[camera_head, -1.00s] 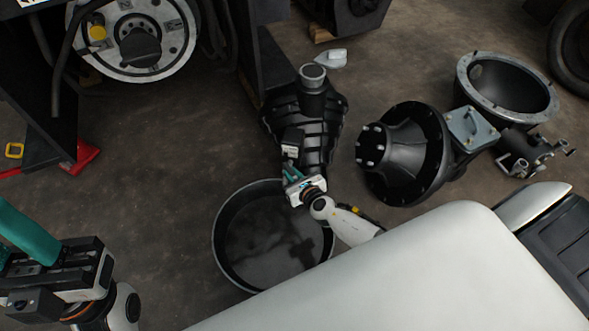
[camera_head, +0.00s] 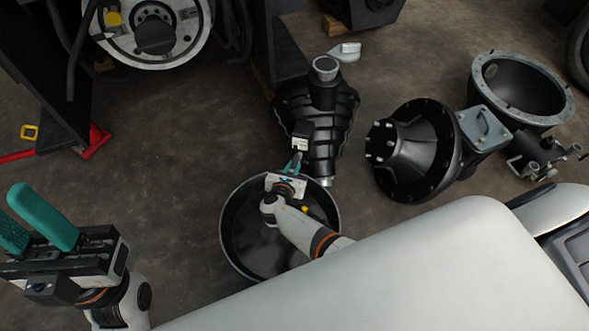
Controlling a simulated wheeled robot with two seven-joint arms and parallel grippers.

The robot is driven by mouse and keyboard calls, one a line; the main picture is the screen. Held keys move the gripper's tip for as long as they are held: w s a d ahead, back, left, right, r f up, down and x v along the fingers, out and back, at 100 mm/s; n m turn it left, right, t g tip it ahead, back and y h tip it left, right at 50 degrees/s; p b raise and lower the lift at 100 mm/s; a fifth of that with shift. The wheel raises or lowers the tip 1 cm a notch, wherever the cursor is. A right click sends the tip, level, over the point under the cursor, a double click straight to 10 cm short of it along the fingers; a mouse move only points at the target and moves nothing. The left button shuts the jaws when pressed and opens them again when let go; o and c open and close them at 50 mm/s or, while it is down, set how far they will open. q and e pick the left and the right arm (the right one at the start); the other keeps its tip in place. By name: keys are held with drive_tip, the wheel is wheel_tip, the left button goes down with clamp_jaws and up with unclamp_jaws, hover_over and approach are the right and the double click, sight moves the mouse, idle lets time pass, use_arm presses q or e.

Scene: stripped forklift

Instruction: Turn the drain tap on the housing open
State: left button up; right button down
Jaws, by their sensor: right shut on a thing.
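The black ribbed housing (camera_head: 292,100) stands on the floor at the picture's middle, with a light round stub on top. My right gripper (camera_head: 297,160) is at its lower left side, teal fingers pointing up the picture. It is shut on a small dark block with a pale face (camera_head: 302,134), seemingly the tap; the fingers and wrist partly hide the grip, and I cannot tell the tap's angle. A light metal stub (camera_head: 326,181) shows at the housing's lower end. My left gripper (camera_head: 24,220) is open and empty at the lower left, far from the housing.
A dark round pan (camera_head: 228,238) lies under my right wrist, below the housing. A black flanged bell part (camera_head: 410,160) and an open round casing (camera_head: 475,85) stand to the right. A red part (camera_head: 97,142) is at the left. Bare floor lies left of the pan.

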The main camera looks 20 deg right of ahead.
idle(0.3)
drive_tip(key=shift+h, duration=0.3)
drive_tip(key=c, duration=1.4)
unclamp_jaws()
drive_tip(key=shift+o, duration=0.2)
